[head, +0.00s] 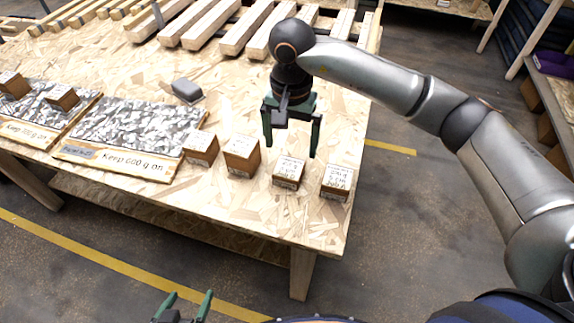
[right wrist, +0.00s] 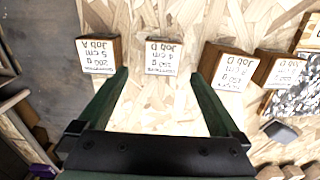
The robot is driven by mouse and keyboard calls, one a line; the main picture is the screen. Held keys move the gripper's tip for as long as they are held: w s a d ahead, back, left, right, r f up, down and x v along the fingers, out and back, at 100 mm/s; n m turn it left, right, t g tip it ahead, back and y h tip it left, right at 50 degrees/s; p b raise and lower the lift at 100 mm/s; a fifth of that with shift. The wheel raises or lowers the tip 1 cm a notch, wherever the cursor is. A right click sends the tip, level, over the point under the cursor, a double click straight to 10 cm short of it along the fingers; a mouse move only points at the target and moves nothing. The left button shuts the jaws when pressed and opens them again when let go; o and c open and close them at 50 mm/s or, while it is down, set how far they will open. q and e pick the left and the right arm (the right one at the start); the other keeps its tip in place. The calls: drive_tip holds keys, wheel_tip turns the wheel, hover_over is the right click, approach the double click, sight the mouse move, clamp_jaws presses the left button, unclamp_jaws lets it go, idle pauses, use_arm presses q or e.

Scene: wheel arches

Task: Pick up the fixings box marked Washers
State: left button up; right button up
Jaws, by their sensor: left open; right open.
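Several small brown boxes with white labelled tops stand in a row along the table's front edge. The label names are too small to read surely, so I cannot tell which box is marked Washers. My right gripper (head: 290,148) is open and empty, pointing down above and behind the third box from the left (head: 288,172). In the right wrist view that box (right wrist: 164,57) lies ahead, between the open fingers (right wrist: 160,85). The rightmost box (head: 336,182) also shows at left in the wrist view (right wrist: 98,57). My left gripper (head: 182,305) is open and empty, low in front of the table.
Two more boxes, (head: 241,155) and (head: 200,148), stand to the left. Two grey-speckled boards marked "Keep 600 g on" (head: 125,168) and similar (head: 30,133) lie further left. A grey object (head: 187,90) and wooden slats (head: 205,22) lie behind.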

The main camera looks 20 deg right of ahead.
sight(289, 167)
wheel_tip(289, 167, down, 4)
drive_tip(key=shift+r, duration=0.15)
drive_tip(key=shift+w+a+f, duration=0.1)
drive_tip(key=shift+w+f, duration=0.05)
drive_tip(key=shift+f, duration=1.25)
drive_tip(key=shift+w+f, duration=0.1)
drive_tip(key=shift+f, duration=1.25)
drive_tip(key=shift+c, duration=0.2)
drive_tip(key=shift+r, duration=0.1)
clamp_jaws()
